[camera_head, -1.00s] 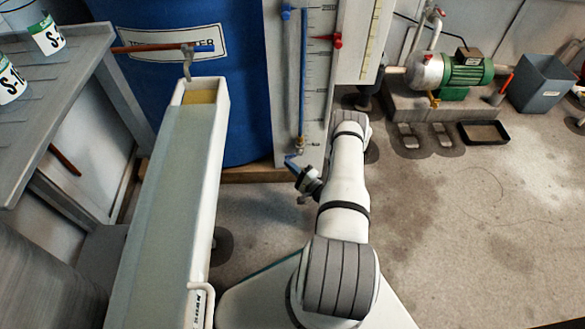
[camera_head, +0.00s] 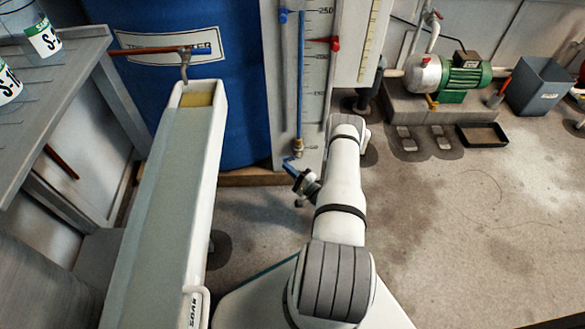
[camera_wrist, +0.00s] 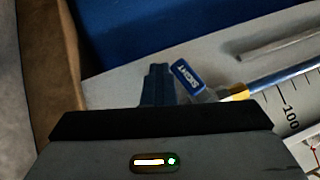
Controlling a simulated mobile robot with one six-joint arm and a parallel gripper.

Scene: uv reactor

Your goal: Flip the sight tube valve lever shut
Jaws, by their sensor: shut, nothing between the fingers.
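The sight tube (camera_head: 300,85) is a blue column on a white scale board. Its valve (camera_head: 298,147) is at the lower end, with a brass fitting (camera_wrist: 240,92) in the wrist view. The blue valve lever (camera_wrist: 187,77), marked "SIGHT", sticks out at an angle to the tube's line. My gripper (camera_head: 294,170) is at the foot of the board, close to the lever. In the wrist view its shut fingertips (camera_wrist: 156,72) are just left of the lever, with nothing between them. I cannot tell whether they touch it.
A blue tank (camera_head: 235,125) stands behind and left of the board. A long white trough (camera_head: 165,210) runs along my left side. A red pointer (camera_head: 330,42) sits on the scale. A green pump (camera_head: 462,75) is at the back right. The floor (camera_head: 470,250) at right is mostly clear.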

